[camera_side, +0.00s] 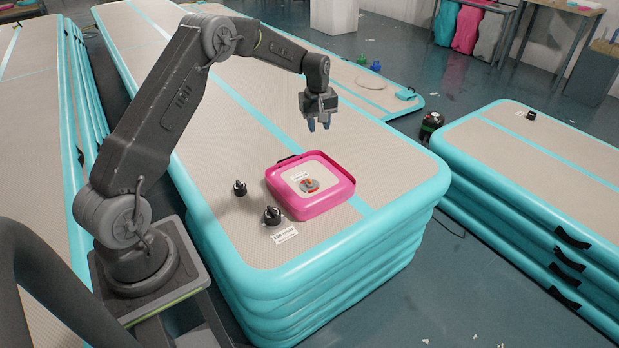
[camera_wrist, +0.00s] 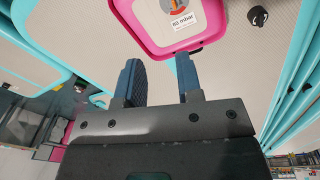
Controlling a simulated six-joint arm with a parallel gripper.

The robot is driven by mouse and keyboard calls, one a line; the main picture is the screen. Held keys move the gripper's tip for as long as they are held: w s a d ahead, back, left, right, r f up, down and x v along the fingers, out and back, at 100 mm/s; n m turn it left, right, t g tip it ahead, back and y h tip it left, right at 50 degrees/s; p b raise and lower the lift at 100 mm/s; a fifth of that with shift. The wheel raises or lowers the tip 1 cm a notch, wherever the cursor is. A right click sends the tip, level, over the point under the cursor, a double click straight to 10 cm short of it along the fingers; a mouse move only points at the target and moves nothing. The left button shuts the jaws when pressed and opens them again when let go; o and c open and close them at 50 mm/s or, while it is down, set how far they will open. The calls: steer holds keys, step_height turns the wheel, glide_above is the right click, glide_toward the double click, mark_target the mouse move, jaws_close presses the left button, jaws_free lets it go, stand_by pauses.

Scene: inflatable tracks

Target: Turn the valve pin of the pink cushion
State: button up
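The pink cushion (camera_side: 322,206) lies flat on the stack of inflatable tracks, with a pale top panel. Its valve (camera_side: 309,185) shows red and grey in the middle of that panel, beside a small white label. In the wrist view the pink cushion (camera_wrist: 203,42) is at the top, with the valve (camera_wrist: 178,5) cut by the upper edge and a label reading 80 mbar (camera_wrist: 182,21). The pin itself is too small to make out. My gripper (camera_side: 319,126) hangs above and behind the cushion, apart from it. Its blue fingers (camera_wrist: 162,80) are spread with nothing between them.
Two black valve caps (camera_side: 239,188) (camera_side: 272,215) stand left of the cushion on the track (camera_side: 215,120). A printed white label (camera_side: 284,235) lies near them. A second track stack (camera_side: 550,160) stands to the right across a floor gap. The track top behind the cushion is mostly clear.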

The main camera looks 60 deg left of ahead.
mark_target(309, 180)
steer(key=a+f, duration=0.1)
steer(key=f, duration=0.7)
steer(key=a+f+n, duration=0.1)
steer(key=a+f, duration=0.1)
steer(key=f, duration=0.6)
steer(key=a+f+n, duration=0.1)
steer(key=f, duration=0.6)
steer(key=shift+w+a+f+g, duration=0.1)
steer(key=shift+a+f+g, duration=0.3)
steer(key=shift+c, duration=0.5)
jaws_close()
